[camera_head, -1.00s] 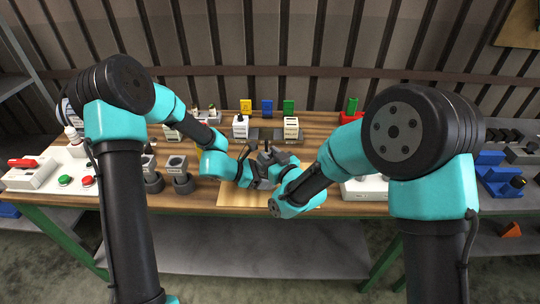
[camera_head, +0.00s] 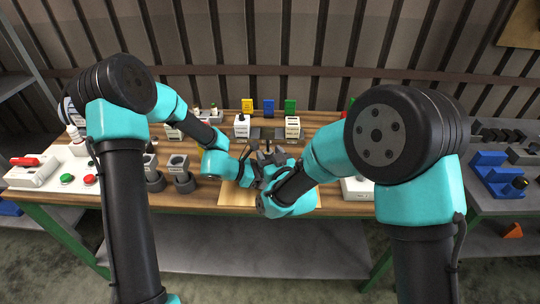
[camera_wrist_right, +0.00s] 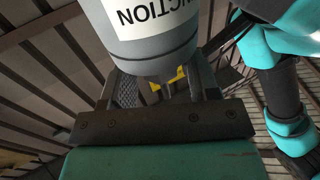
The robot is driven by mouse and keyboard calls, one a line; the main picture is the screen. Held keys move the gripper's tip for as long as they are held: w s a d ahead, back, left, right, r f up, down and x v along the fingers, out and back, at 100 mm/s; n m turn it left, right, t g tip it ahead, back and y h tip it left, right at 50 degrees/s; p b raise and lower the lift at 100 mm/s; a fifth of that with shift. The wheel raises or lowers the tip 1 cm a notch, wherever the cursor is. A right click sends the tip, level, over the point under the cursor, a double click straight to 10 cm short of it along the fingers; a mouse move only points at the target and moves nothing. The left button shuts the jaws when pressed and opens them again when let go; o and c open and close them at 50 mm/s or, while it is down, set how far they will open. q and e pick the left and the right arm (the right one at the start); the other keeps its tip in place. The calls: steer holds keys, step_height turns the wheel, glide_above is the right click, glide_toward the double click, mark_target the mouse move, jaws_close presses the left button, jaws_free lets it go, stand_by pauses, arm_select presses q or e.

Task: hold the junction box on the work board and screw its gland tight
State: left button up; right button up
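The junction box (camera_wrist_right: 155,25) is a grey rounded body with a white label reading "NCTION" in the right wrist view, just beyond my right gripper's fingers. In the head view the grippers and right forearm mostly hide it. My right gripper (camera_wrist_right: 168,88) has its fingers close against the box's near side. Small grey and yellow parts show between them, but I cannot tell whether they are gripped or which is the gland. My left gripper (camera_head: 258,171) is at the box over the work board (camera_head: 233,196); its fingertips are too small and covered to read.
Grey sockets (camera_head: 178,163) stand left of the board. A white panel with buttons (camera_head: 80,183) lies at the left.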

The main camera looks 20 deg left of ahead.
steer(key=shift+s, duration=0.1)
steer(key=v, duration=1.2)
steer(key=shift+a+r, duration=0.1)
